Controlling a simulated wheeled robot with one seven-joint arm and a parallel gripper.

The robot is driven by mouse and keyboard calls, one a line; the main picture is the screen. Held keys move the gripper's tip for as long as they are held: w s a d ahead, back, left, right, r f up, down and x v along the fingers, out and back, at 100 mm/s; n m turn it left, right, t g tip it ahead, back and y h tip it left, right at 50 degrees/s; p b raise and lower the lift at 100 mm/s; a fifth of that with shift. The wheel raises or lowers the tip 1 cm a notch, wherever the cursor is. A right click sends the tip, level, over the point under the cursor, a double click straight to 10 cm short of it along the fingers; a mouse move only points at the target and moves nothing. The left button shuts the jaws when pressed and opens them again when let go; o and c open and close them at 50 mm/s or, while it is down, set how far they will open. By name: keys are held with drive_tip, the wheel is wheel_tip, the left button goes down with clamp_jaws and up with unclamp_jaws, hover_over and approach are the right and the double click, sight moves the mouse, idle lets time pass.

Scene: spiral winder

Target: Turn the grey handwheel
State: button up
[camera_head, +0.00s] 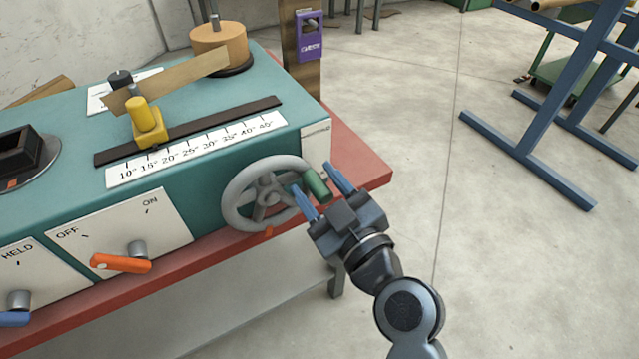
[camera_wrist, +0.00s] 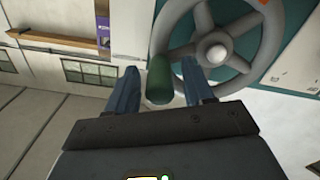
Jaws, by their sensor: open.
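The grey handwheel (camera_head: 233,205) is mounted on the front face of the teal machine, near its right end. Its green handle (camera_head: 316,184) sticks out from the right side of the rim. My gripper (camera_head: 325,185) is open, with one blue finger on each side of the green handle. In the wrist view the wheel (camera_wrist: 176,32) fills the upper right, and the green handle (camera_wrist: 158,80) stands between my open fingers (camera_wrist: 164,88). Small gaps seem to show between the fingers and the handle; contact is not clear.
An orange lever (camera_head: 121,263) by the OFF/ON plate sits left of the wheel. The red table edge (camera_head: 362,170) runs under the machine. A yellow slider (camera_head: 148,125) stands by the angle scale (camera_head: 200,148). Open floor lies to the right, before a blue stand (camera_head: 530,160).

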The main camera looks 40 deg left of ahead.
clamp_jaws()
idle(0.4)
